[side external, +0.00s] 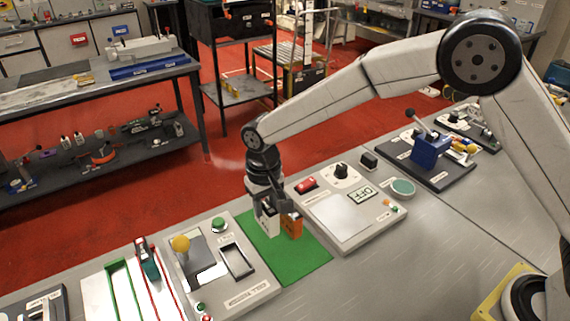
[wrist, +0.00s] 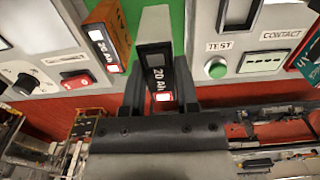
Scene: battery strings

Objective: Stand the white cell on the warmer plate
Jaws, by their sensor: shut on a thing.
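The white cell (side external: 268,222) is upright over the green mat; it also shows in the wrist view (wrist: 155,28), with "20 Ah" on its dark side. My gripper (side external: 267,204) points down and is shut on it, one finger on each side in the wrist view (wrist: 157,95). I cannot tell whether its base touches the mat. An orange cell (side external: 292,225) stands close beside it, also marked "20 Ah" in the wrist view (wrist: 108,38). The warmer plate appears to be the pale square (side external: 341,216) on the panel right of the mat; it is bare.
The green mat (side external: 305,264) has free room in front of the cells. The warmer panel carries a red switch (side external: 306,185), a black knob (side external: 341,171) and an "OFF" display (side external: 361,194). A tester panel (side external: 262,288) with a slot and a yellow-knobbed lever (side external: 181,244) lies to the left.

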